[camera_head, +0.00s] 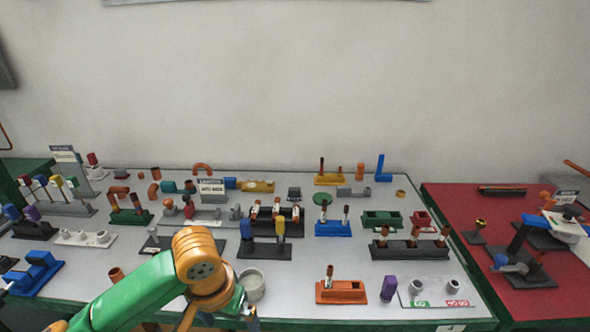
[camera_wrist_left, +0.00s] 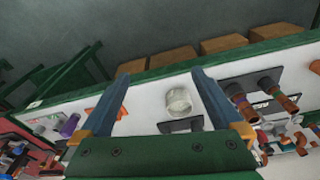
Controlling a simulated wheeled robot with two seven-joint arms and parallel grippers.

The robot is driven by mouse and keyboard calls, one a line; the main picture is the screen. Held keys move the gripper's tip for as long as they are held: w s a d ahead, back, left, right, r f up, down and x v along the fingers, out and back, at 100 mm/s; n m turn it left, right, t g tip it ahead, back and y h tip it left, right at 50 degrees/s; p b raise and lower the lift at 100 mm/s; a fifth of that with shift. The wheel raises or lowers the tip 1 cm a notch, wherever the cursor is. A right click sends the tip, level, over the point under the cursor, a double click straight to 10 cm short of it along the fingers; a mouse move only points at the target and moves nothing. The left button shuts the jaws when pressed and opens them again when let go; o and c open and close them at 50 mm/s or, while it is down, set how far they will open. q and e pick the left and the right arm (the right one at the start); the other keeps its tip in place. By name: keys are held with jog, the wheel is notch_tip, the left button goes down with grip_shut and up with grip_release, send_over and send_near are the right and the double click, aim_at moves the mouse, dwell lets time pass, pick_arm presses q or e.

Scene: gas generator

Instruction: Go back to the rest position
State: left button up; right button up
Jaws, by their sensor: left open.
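My left arm, green with an orange joint, comes in from the lower left in the head view and reaches over the front edge of the table. Its gripper is mostly cut off at the bottom of that view. In the left wrist view my left gripper (camera_wrist_left: 160,75) is open, its two blue fingers wide apart with nothing held. A pale round cup (camera_head: 252,284) stands on the table just right of the orange joint. The cup (camera_wrist_left: 178,101) shows between the fingers in the left wrist view, apart from both. My right gripper is not in view.
The light tabletop (camera_head: 330,270) carries several coloured blocks, pipe pieces and stands. An orange block (camera_head: 341,292) and a purple piece (camera_head: 388,289) lie near the front edge. A red-topped table (camera_head: 450,203) stands at right. Several brown boxes (camera_wrist_left: 172,57) show beyond the table edge in the wrist view.

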pick_arm(q)
jog(key=w+d+f+n+t+h, duration=0.1)
jog(key=w+f, duration=0.2)
jog(key=f, duration=0.2)
jog(key=w+d+f+n+h, duration=0.1)
jog(key=w+d+f+h, duration=0.1)
jog(key=f, duration=0.4)
jog(key=s+a+f+n+y, duration=0.1)
jog(key=s+a+f, duration=0.15)
jog(key=f, duration=0.55)
jog(key=s+a+f, duration=0.2)
jog(key=a+f, duration=0.1)
jog(key=f, duration=0.5)
jog(key=s+a+f+m, duration=0.1)
jog(key=s+f, duration=0.3)
jog(key=s, duration=0.5)
jog(key=s+a+f+m+g+y, duration=0.1)
jog(key=s+f, duration=0.4)
jog(key=s, duration=0.5)
jog(key=s+a+f+m+y, duration=0.1)
jog(key=s+a+f, duration=0.2)
jog(key=s, duration=0.7)
notch_tip(320, 180, down, 2)
jog(key=shift+s, duration=0.15)
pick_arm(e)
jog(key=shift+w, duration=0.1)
